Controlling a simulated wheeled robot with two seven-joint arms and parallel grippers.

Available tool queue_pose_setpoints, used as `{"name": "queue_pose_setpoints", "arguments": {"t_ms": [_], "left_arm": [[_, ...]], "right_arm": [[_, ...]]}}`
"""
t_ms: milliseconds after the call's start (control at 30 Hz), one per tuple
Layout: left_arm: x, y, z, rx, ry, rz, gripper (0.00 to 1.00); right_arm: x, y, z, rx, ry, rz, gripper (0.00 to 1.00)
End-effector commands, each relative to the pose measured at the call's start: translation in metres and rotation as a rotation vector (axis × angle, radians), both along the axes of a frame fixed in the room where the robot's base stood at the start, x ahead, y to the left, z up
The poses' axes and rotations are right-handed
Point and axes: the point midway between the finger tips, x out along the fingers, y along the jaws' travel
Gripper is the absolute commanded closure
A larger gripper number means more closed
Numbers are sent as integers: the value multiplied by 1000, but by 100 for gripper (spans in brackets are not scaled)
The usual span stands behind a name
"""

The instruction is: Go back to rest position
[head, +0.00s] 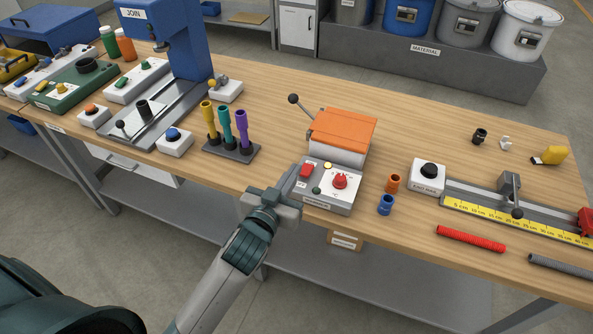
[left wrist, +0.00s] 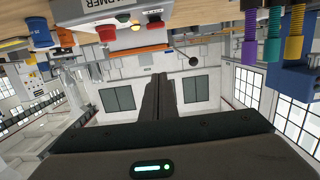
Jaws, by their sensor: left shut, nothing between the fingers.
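My left gripper (head: 294,172) is shut and empty in the head view. It is at the table's front edge, just left of the white control box (head: 327,203) with a red knob. Its fingers point up and away from me. In the left wrist view the shut fingers (left wrist: 160,78) stand together with nothing between them. That view is upside down, with the control box (left wrist: 106,10) along its top edge. My right gripper is not in view.
The orange-topped warmer (head: 342,132) stands behind the control box. A rack (head: 232,153) with yellow, teal and purple tools stands to the left. Orange (head: 393,183) and blue (head: 386,205) fittings lie right of the box. A red corrugated conduit (head: 470,239) lies near the front edge.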

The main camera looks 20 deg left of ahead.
Motion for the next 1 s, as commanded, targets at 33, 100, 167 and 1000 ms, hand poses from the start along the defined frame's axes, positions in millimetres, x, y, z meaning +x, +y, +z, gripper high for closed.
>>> {"name": "queue_pose_setpoints", "arguments": {"t_ms": [33, 100, 167, 1000], "left_arm": [[-1, 0, 0, 0, 1, 0, 100], [-2, 0, 1, 0, 1, 0, 100], [-2, 0, 1, 0, 1, 0, 100], [-80, 21, -83, 42, 363, 52, 100]], "right_arm": [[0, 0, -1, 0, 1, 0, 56], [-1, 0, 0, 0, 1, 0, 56], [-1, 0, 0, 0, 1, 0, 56], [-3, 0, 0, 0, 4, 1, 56]]}}
